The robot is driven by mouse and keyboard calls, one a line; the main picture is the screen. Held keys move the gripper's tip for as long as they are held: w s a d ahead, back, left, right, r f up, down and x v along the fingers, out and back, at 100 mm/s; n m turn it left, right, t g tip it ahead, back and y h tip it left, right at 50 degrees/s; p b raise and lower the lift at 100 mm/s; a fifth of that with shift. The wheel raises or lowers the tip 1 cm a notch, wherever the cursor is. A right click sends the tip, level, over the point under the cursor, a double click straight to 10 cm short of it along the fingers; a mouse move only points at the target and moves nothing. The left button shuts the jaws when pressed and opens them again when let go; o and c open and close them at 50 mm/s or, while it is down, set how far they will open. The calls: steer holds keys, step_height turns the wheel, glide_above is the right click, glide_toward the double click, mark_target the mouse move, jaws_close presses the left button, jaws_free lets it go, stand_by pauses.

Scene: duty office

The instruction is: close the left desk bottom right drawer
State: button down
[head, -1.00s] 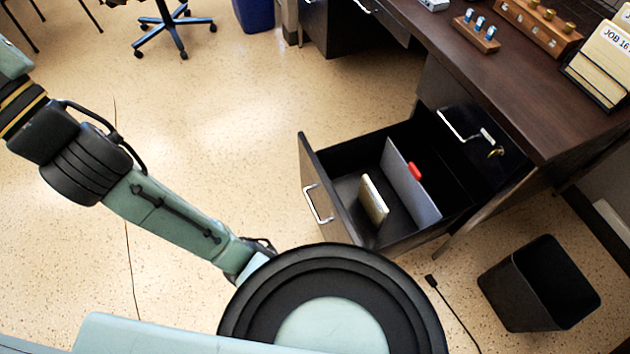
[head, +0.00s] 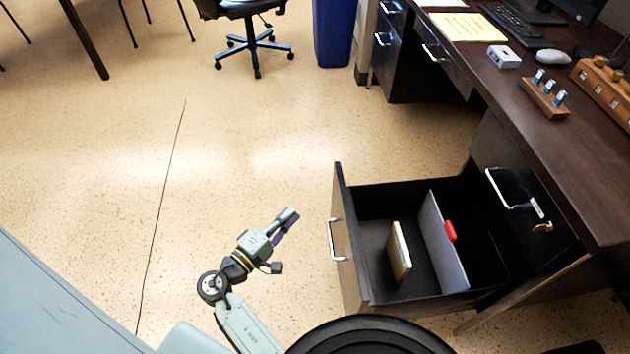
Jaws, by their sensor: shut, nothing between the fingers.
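The bottom right drawer (head: 350,262) of the desk is pulled far out, its front facing left with a silver bar handle (head: 338,240). Inside stand a grey divider (head: 444,245) with a red tab (head: 450,231) and a pale upright book-like item (head: 400,254). The closed drawer above it (head: 530,215) has its own handle and a key in its lock. My gripper (head: 289,220) is shut and empty, over the floor left of the drawer front, apart from it and pointing up and right in the picture.
The desk top (head: 540,130) holds a block with blue-topped pieces (head: 545,97), a mouse (head: 554,56) and a keyboard (head: 512,22). A blue bin (head: 333,30) and a swivel chair (head: 250,40) stand at the back. The floor left of the drawer is clear.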

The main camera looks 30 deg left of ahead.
steer(key=shift+w+d+p, duration=0.5)
steer(key=shift+w+d, duration=0.3)
steer(key=shift+w, duration=1.15)
steer(key=shift+w+d+p, duration=0.5)
steer(key=shift+w+d, duration=0.35)
steer(key=shift+w, duration=1.05)
steer(key=shift+w+d+p, duration=0.5)
steer(key=shift+w+d, duration=0.3)
steer(key=shift+w, duration=1.15)
steer(key=shift+w, duration=0.1)
